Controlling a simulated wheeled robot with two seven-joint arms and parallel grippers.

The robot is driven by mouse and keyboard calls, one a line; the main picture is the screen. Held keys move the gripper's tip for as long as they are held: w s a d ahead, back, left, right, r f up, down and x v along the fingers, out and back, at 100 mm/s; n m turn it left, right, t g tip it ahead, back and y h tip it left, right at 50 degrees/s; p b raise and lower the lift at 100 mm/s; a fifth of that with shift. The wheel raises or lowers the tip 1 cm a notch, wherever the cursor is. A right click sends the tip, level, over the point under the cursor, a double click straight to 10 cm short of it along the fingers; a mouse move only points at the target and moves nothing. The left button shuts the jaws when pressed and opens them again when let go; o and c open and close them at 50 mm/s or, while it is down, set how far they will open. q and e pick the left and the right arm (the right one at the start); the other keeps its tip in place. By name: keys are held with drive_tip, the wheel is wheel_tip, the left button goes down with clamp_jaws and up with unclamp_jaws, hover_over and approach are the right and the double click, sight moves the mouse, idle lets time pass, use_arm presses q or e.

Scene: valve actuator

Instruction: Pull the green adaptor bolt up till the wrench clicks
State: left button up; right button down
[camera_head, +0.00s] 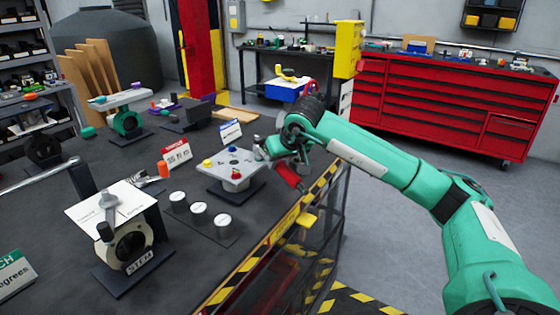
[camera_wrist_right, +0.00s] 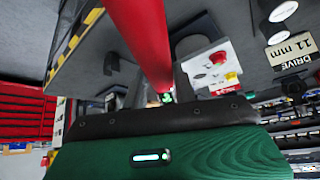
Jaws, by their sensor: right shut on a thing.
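My right gripper (camera_head: 274,152) is shut on the red handle of a wrench (camera_head: 288,177), beside the grey panel block near the table's right edge. In the wrist view the red wrench handle (camera_wrist_right: 140,38) runs from the top edge down to the dark edge of my green gripper body. A small bright green spot (camera_wrist_right: 166,97) shows at the handle's lower end; I cannot tell if it is the adaptor bolt. The wrench head and any bolt under it are hidden in the head view. My left gripper is not in view.
The panel block (camera_head: 234,168) with red and yellow knobs stands close by. Several round white-topped pieces (camera_head: 199,208) and a STEM valve stand (camera_head: 130,245) are to its left. A yellow-black striped edge (camera_head: 250,262) bounds the table. Open floor lies to the right.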

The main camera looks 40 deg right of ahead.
drive_tip(key=shift+f, duration=0.35)
drive_tip(key=shift+a, duration=0.1)
drive_tip(key=shift+w+a+m+h+p, duration=0.15)
drive_tip(key=shift+a+m+h, duration=0.15)
drive_tip(key=shift+a+m, duration=0.3)
drive_tip(key=shift+w+a+m+h+p, duration=0.15)
drive_tip(key=shift+a+m+h, duration=0.15)
drive_tip(key=shift+a+m, duration=0.25)
drive_tip(key=shift+a, duration=0.2)
drive_tip(key=shift+w+a+m+g+h+p, duration=0.15)
drive_tip(key=shift+w+a+m+h+p, duration=0.1)
drive_tip(key=shift+a+m, duration=0.25)
drive_tip(key=shift+w+a+m+g+h+p, duration=0.15)
drive_tip(key=shift+w+a+m+h+p, duration=0.1)
drive_tip(key=shift+a+m, duration=0.25)
drive_tip(key=shift+a, duration=0.1)
